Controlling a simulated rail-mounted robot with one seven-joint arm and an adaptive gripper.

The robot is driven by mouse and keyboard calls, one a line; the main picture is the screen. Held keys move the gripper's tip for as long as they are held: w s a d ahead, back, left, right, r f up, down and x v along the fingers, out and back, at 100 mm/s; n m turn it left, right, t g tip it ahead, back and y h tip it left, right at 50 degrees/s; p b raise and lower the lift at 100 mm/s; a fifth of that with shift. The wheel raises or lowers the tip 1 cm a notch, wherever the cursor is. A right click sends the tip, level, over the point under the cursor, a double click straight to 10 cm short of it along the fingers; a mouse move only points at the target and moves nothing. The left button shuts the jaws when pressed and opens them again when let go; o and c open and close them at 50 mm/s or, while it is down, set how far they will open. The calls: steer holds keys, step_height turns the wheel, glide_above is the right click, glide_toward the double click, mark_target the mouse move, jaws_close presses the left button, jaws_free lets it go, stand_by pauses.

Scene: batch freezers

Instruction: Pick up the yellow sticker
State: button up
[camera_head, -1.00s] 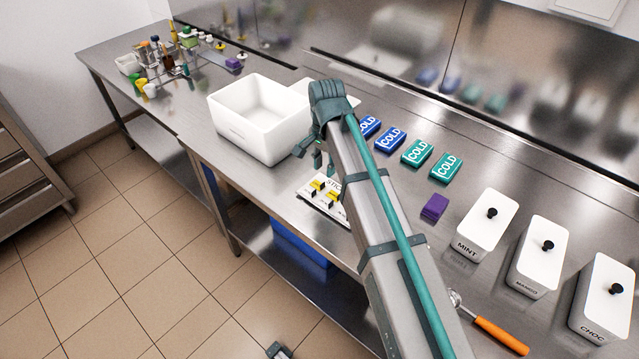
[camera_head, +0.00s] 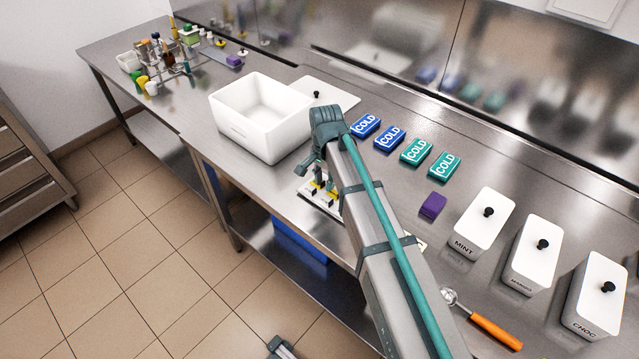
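A white card or board (camera_head: 309,194) with small yellow and black pieces lies near the front edge of the steel counter. The yellow stickers (camera_head: 331,197) appear as small yellow patches on it, partly hidden by my gripper and arm. My gripper (camera_head: 318,184) points down right over the card, with its fingers at or just above the yellow pieces. The fingers are small and overlap the pieces, so I cannot tell whether they touch or hold one.
An open white tub (camera_head: 240,128) stands left of my gripper, its lid (camera_head: 335,92) behind. Blue and teal COLD packs (camera_head: 416,151), a purple block (camera_head: 433,205), lidded white containers (camera_head: 485,222) and an orange-handled scoop (camera_head: 494,332) lie to the right. Bottles and racks fill the far-left counter.

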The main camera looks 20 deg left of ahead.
jaws_close()
steer(key=shift+r, duration=0.15)
steer(key=shift+r, duration=0.45)
step_height(320, 180, up, 2)
steer(key=shift+r+b, duration=0.1)
steer(key=shift+b, duration=0.3)
steer(key=s+d+r+b, duration=0.2)
steer(key=s+d+r, duration=0.5)
steer(key=s+r, duration=0.4)
steer(key=shift+s+d, duration=0.3)
steer(key=shift+s, duration=0.05)
steer(key=shift+r+p, duration=2.1)
steer(key=shift+r, duration=0.2)
